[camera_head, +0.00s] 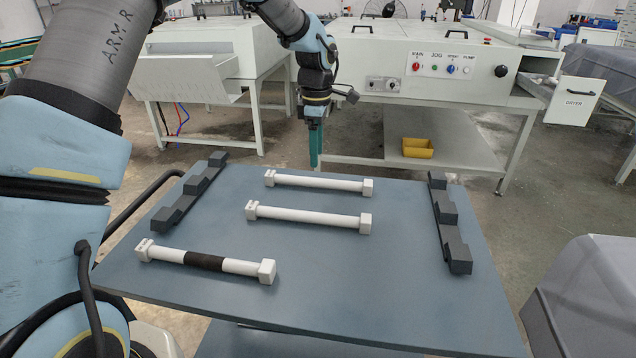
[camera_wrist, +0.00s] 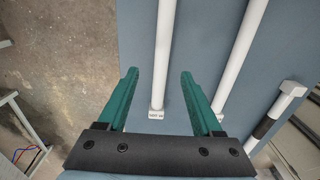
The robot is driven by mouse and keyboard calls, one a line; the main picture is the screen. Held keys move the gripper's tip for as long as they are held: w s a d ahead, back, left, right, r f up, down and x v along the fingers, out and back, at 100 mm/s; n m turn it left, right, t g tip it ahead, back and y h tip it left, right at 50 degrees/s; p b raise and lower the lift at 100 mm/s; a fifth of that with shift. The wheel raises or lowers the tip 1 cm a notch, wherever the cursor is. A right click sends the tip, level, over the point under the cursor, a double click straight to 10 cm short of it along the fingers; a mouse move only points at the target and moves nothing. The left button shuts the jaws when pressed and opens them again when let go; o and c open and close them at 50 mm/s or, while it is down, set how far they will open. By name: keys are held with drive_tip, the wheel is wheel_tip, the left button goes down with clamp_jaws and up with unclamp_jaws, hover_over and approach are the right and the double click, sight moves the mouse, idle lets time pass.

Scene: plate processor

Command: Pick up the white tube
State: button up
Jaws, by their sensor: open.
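Two plain white tubes with square end blocks lie on the blue-grey table (camera_head: 400,290): the far tube (camera_head: 318,182) and the middle tube (camera_head: 310,217). A third white tube with a black band (camera_head: 206,262) lies at the front left. My gripper (camera_head: 315,165) has green fingers, pointing down near the table's far edge, by the far tube. In the wrist view, my gripper (camera_wrist: 158,72) is open and empty, with the far tube (camera_wrist: 164,50) showing between its fingers. The middle tube (camera_wrist: 240,55) runs right of them. The banded tube (camera_wrist: 263,128) is partly visible at the right.
Dark notched racks stand along the table's left (camera_head: 188,195) and right (camera_head: 450,225) sides. Behind are white machines (camera_head: 430,60) and a low bench holding a yellow bin (camera_head: 417,148). A grey box (camera_head: 590,300) stands at the right. The table's front right is clear.

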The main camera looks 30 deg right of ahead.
sight(318, 179)
drive_tip(key=shift+s+f+p, duration=0.15)
drive_tip(key=shift+f+p, duration=0.6)
drive_tip(key=shift+f, duration=1.2)
drive_tip(key=shift+s+f+p, duration=0.15)
drive_tip(key=shift+f+p, duration=0.6)
drive_tip(key=shift+f, duration=1.15)
clamp_jaws()
